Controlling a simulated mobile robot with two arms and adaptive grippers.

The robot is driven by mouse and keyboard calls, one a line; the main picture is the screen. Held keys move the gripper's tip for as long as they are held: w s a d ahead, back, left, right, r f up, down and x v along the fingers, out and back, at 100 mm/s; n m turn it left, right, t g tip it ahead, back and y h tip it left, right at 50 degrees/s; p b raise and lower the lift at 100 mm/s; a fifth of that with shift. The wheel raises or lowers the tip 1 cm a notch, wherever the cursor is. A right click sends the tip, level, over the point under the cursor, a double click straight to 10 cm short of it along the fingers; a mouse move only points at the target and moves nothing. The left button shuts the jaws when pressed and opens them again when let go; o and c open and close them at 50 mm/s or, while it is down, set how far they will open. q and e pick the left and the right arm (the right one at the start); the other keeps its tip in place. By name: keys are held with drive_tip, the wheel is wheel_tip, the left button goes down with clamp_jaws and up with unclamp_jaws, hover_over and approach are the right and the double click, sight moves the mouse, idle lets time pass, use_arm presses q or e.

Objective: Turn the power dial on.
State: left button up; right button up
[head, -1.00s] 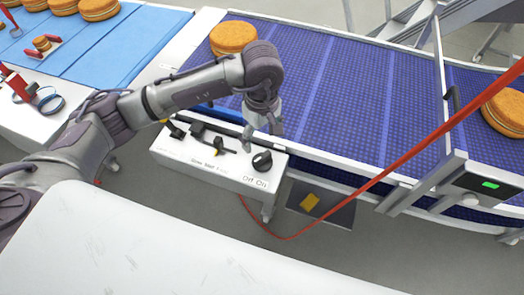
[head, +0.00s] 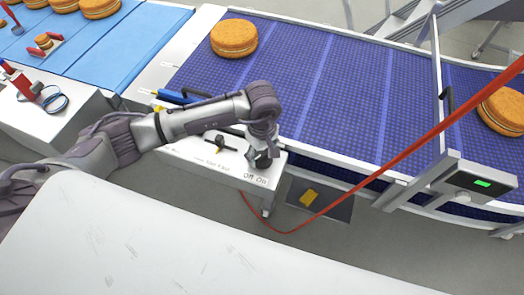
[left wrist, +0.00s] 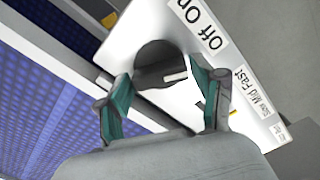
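The power dial (left wrist: 152,62) is a round black knob with a white mark, beside the "Off On" label (left wrist: 205,22) on the white control panel (head: 190,152). In the left wrist view its mark points right, towards the "Off" side of the label. My left gripper (head: 261,160) is down at the dial in the head view and hides most of it. In the left wrist view its two teal-padded fingers (left wrist: 162,96) are apart, one to each side of the dial. Whether they touch it I cannot tell. My right gripper is not in view.
A smaller speed knob (head: 219,141) with a Slow Mid Fast label is left of the dial. A blue conveyor (head: 340,90) carrying round orange-brown filled rounds (head: 234,38) runs behind the panel. A red cable (head: 400,160) crosses at the right. A white surface (head: 150,240) lies in front.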

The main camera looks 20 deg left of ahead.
use_arm(q)
drive_tip(key=c, duration=0.7)
drive_tip(key=shift+f+n+b, duration=0.2)
drive_tip(key=shift+n+b, duration=1.1)
drive_tip(key=shift+b, duration=0.1)
drive_tip(key=n+b, duration=0.3)
drive_tip(key=shift+n, duration=0.3)
drive_tip(key=n+b, duration=0.3)
drive_tip(key=n, duration=0.1)
drive_tip(key=shift+r, duration=0.1)
drive_tip(key=shift+s+r+n+b, duration=0.1)
drive_tip(key=shift+n+b, duration=0.3)
drive_tip(key=shift+n, duration=0.4)
drive_tip(key=o, duration=1.2)
